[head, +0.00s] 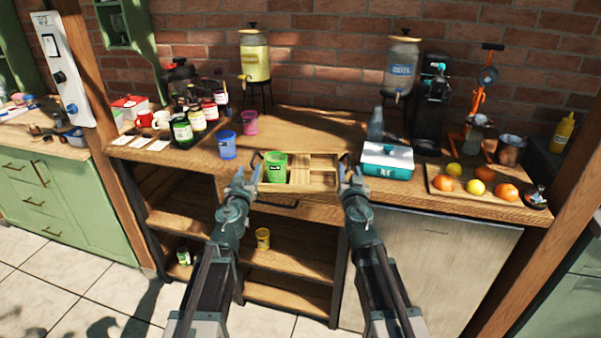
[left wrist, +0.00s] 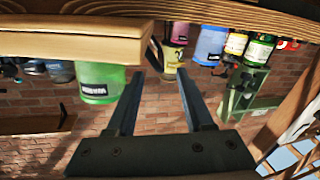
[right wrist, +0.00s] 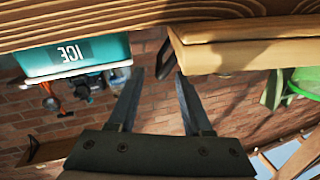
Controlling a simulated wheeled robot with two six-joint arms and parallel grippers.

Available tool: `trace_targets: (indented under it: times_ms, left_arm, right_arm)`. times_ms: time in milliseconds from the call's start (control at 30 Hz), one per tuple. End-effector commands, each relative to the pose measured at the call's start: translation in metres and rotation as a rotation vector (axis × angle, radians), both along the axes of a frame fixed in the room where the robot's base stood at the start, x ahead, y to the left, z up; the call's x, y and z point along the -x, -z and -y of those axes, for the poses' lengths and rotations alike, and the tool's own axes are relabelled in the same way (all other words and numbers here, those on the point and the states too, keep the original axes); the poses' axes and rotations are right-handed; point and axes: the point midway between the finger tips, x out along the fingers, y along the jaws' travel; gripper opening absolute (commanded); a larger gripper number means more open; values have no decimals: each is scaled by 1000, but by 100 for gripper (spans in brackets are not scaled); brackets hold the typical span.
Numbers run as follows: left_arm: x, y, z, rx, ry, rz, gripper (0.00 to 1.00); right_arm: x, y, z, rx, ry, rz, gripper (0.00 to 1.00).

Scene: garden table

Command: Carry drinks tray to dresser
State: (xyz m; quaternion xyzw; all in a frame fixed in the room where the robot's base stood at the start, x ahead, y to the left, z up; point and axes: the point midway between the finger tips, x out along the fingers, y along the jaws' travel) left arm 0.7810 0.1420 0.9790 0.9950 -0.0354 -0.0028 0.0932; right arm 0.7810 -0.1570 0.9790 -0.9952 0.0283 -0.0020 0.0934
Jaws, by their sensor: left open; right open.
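A wooden drinks tray (head: 318,181) with a green cup (head: 276,167) in its left part sits at the counter's front edge. The tray also shows in the left wrist view (left wrist: 70,45) and right wrist view (right wrist: 235,55). My left gripper (head: 246,174) is open at the tray's left end. My right gripper (head: 348,174) is open at its right end, with a dark handle (right wrist: 165,57) near its fingertips. Whether the left fingers straddle a handle is unclear. A green cabinet with drawers (head: 70,200), possibly the dresser, stands at the far left.
A blue cup (head: 227,145) and pink cup (head: 249,122) stand left of the tray. A teal-and-white ice box (head: 387,163) sits close on its right, beside a fruit board (head: 437,188). Open shelves (head: 285,292) lie below.

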Motion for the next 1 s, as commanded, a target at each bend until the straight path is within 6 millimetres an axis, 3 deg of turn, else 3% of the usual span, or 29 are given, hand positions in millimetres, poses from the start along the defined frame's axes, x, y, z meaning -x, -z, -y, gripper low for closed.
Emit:
trace_targets:
  times_ms: [33, 300, 467, 733, 1000]
  left_arm:
    - [-16, 0, 1, 0, 0, 0, 52]
    - [-61, 0, 4, 0, 0, 0, 52]
    - [-71, 0, 5, 0, 0, 0, 52]
    - [-70, 0, 5, 0, 0, 0, 52]
    - [-70, 0, 5, 0, -1, 0, 3]
  right_arm:
    - [-16, 0, 1, 0, 0, 0, 50]
    - [-61, 0, 3, 0, 0, 0, 50]
    - [-71, 0, 4, 0, 0, 0, 50]
    - [-70, 0, 4, 0, 0, 0, 50]
    - [-70, 0, 4, 0, 0, 0, 1]
